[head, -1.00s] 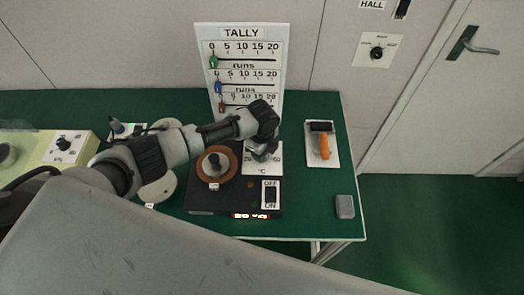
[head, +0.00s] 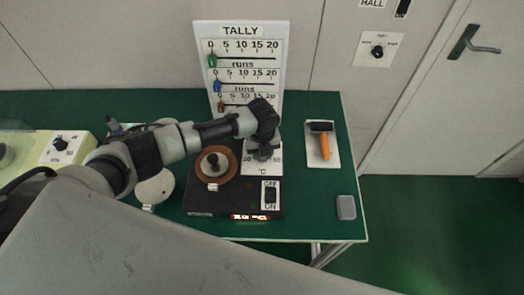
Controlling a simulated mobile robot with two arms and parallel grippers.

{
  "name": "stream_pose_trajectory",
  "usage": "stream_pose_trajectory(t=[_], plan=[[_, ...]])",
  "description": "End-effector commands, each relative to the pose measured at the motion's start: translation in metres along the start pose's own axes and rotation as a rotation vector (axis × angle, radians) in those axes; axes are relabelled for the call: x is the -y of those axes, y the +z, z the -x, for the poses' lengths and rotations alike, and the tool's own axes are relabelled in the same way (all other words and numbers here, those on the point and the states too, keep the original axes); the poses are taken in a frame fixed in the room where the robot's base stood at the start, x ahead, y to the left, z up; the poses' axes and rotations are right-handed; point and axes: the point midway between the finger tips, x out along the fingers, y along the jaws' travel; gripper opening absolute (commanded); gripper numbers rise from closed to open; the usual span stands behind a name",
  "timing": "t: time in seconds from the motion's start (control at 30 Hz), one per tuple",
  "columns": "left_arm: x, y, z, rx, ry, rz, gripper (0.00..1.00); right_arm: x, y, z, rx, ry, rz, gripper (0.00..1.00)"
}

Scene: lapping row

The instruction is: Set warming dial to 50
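The warming dial sits on a white plate marked °C (head: 262,171) at the back right of a dark warming unit (head: 225,203). My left gripper (head: 263,153) points down over this plate and hides the dial and most of its scale. I cannot tell whether its fingers are closed on the dial or only around it. The unit's lit red display (head: 250,217) is too small to read surely. My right gripper is not in view.
An OFF/ON switch (head: 270,194) and a brown disc with a dark knob (head: 215,165) are on the unit. A tally board (head: 238,62) stands behind. An orange-handled tool (head: 325,148) and a grey block (head: 346,207) lie to the right on the green table.

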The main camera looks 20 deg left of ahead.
Motion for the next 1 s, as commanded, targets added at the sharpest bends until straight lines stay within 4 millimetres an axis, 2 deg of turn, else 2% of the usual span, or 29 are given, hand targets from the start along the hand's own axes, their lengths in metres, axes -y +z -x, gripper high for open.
stream_pose_trajectory(t=[0.57, 0.6, 0.73, 1.0], plan=[[0.0007, 0.0004, 0.0011, 0.001, -0.002, -0.031, 0.11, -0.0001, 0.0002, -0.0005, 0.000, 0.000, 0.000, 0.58], [0.0007, 0.0005, 0.0011, 0.001, -0.002, -0.031, 0.41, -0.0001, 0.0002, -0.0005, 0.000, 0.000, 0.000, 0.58], [0.0006, 0.0004, 0.0008, 0.001, -0.001, -0.030, 0.60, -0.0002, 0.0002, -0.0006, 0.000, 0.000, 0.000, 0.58], [0.0003, 0.0002, 0.0011, 0.000, -0.001, -0.029, 0.60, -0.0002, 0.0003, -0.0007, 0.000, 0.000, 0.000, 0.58]])
